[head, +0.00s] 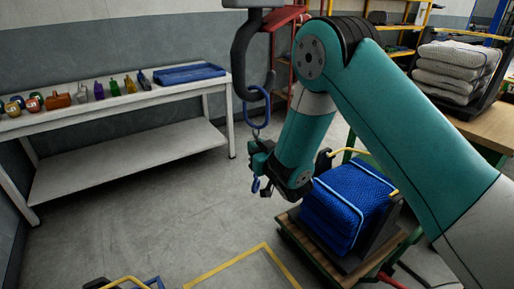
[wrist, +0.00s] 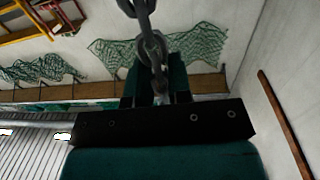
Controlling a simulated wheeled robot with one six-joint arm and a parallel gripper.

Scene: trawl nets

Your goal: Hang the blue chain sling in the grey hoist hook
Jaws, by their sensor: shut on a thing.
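The grey hoist hook (head: 240,62) hangs at the top centre of the head view, its curved tip to the right. The blue chain sling's top ring (head: 248,119) overlaps the bottom of the hook's bend. I cannot tell whether it is threaded on the hook or only beside it. A short chain runs from the ring down to my gripper (head: 262,160), which is shut on the sling below the ring. A blue end piece (head: 256,185) hangs under the jaws. In the wrist view, dark chain links (wrist: 152,45) rise from between my jaws (wrist: 157,92).
A white bench (head: 120,110) with small coloured items and a blue tray (head: 188,74) stands at left. A blue net bundle (head: 345,205) sits on a cart at lower right. Folded grey nets (head: 455,70) lie on a table behind. The floor below the hook is clear.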

